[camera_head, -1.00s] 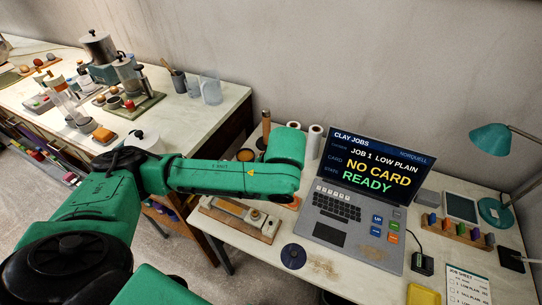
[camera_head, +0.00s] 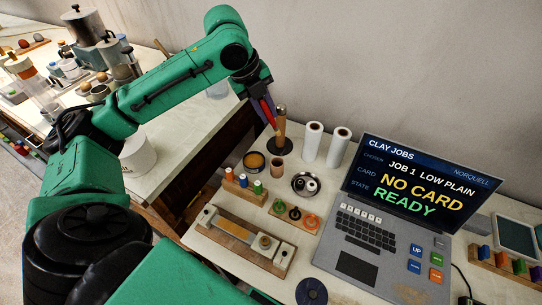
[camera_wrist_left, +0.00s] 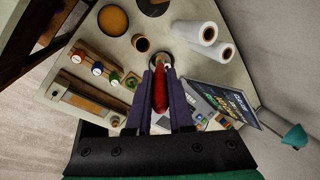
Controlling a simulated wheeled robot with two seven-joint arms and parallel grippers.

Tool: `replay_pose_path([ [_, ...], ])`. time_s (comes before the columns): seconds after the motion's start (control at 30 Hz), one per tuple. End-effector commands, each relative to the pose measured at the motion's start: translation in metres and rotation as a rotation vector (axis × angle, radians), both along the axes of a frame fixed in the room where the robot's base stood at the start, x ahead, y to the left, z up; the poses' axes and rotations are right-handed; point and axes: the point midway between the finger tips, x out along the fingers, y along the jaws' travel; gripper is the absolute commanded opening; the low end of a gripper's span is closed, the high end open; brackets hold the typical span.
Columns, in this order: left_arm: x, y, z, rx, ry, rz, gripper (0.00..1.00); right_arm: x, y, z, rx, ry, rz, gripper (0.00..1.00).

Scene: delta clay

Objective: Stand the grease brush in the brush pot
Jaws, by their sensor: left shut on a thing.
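My left gripper (camera_head: 268,108) is shut on a slim red-handled thing, which I take for the grease brush (camera_head: 269,114). It also shows red between the dark fingers in the left wrist view (camera_wrist_left: 159,90); I cannot make out its bristles. The gripper is raised above the back of the right-hand table, near an upright wooden cylinder (camera_head: 281,122) on a dark disc. A small brown open cup, probably the brush pot (camera_head: 277,168), stands in front of that disc, apart from the gripper. It also shows in the left wrist view (camera_wrist_left: 141,43). My right gripper is not in view.
An amber tin (camera_head: 255,160) stands left of the cup. A metal dish (camera_head: 305,194), a rack of coloured pegs (camera_head: 243,188) and two white rolls (camera_head: 313,142) stand around it. The laptop (camera_head: 405,205) is open on the right.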

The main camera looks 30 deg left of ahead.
Motion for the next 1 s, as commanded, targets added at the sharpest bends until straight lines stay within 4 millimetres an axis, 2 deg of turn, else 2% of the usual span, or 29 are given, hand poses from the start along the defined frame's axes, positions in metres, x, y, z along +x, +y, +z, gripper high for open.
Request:
replay_pose_path([
  [0.03,-0.001,0.001,-0.02,0.003,0.008,0.003,0.0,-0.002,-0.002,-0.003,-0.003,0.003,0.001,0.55],
  [0.2,-0.001,0.001,-0.073,0.002,0.006,0.002,0.0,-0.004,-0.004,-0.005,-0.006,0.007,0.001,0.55],
  [0.53,0.0,0.0,-0.133,0.0,0.004,0.002,0.0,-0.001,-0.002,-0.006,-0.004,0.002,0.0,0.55],
  [0.6,0.0,0.0,-0.14,0.001,0.001,0.002,0.0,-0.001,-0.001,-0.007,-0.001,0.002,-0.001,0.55],
  [1.0,0.0,0.0,-0.145,0.001,0.001,0.002,0.0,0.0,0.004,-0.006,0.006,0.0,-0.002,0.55],
])
